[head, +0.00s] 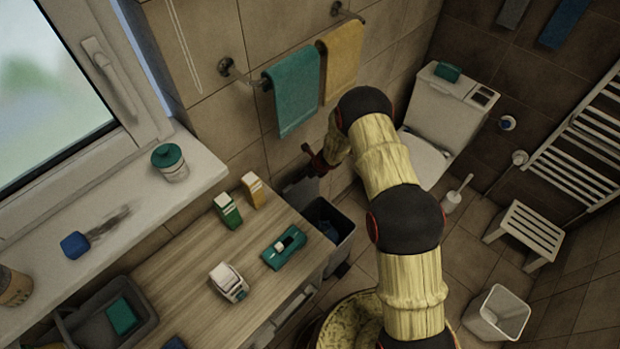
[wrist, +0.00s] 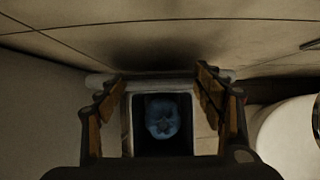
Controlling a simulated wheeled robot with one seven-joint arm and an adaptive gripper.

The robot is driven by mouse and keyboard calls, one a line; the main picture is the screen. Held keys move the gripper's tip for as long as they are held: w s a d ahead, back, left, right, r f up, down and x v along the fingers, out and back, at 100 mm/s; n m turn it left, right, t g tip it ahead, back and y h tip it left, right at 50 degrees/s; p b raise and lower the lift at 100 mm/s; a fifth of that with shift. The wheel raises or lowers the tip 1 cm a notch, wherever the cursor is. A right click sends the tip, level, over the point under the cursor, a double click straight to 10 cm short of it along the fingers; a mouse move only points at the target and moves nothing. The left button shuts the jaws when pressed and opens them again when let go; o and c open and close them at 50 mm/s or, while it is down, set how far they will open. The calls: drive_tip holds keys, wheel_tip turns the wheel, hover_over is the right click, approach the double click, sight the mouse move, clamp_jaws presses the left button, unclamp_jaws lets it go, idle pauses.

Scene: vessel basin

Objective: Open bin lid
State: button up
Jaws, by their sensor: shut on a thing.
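The bin (head: 343,246) is a dark grey box on the floor between the wooden counter and the toilet. Its top is open in the head view, with a dark inside. The grey lid (head: 303,190) stands raised at the bin's wall side. My gripper (head: 312,172) is at the lid, shut on it, though the arm partly hides the contact. In the wrist view my two fingers (wrist: 160,82) stand wide on either side of a pale grey edge. Below it the bin's rim (wrist: 127,125) frames a blue rounded thing (wrist: 162,117) inside.
The toilet (head: 452,110) stands right of the bin, with a toilet brush (head: 455,196) beside it. Teal (head: 293,90) and yellow (head: 342,58) towels hang above. The counter (head: 190,255) holds small boxes and is close on the left. A stool (head: 525,230) and white basket (head: 497,314) stand right.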

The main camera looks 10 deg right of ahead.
drive_tip(key=shift+w+a+f, duration=0.4)
drive_tip(key=shift+a+f, duration=0.1)
drive_tip(key=o, duration=1.4)
drive_tip(key=shift+f, duration=0.15)
drive_tip(key=shift+o, duration=1.5)
drive_tip(key=shift+w, duration=0.15)
drive_tip(key=shift+w+r, duration=0.1)
drive_tip(key=shift+r, duration=0.1)
drive_tip(key=shift+r, duration=0.1)
